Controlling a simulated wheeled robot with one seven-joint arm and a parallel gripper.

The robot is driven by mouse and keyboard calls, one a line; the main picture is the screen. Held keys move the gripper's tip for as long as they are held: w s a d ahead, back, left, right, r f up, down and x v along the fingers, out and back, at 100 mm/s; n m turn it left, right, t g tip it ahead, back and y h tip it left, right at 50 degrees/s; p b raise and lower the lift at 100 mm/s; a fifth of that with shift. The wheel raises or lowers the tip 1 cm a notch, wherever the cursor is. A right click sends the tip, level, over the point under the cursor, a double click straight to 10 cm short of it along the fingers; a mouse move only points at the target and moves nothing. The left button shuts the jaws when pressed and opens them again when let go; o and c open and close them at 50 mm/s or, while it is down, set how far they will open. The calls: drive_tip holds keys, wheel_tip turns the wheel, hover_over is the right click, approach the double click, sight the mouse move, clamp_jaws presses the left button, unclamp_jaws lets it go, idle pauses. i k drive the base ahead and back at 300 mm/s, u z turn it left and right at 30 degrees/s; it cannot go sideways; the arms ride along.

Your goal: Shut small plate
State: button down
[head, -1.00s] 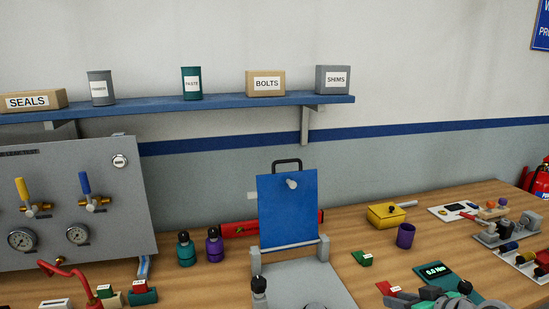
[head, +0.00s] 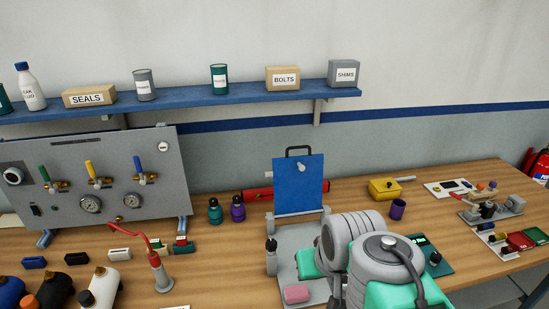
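The small plate (head: 299,187) is a blue panel standing upright, with a dark handle on its top edge and a pale knob on its face. Its lower edge meets a grey base (head: 292,238) on the bench, so it stands open. My arm's grey and teal links rise in front of the base's right side and hide part of it. My gripper's fingers cannot be made out. A pink block (head: 296,294) lies at the base's front, left of my arm.
A red level (head: 258,194) lies behind the plate. Teal (head: 215,211) and purple (head: 237,209) bottles stand to its left. A yellow box (head: 384,189) and purple cup (head: 397,210) stand to its right. A red lever (head: 158,270) rises at the front left. A blue shelf (head: 180,99) runs above.

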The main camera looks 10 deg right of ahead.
sight(297, 180)
drive_tip(key=u, duration=1.55)
drive_tip(key=i, duration=0.5)
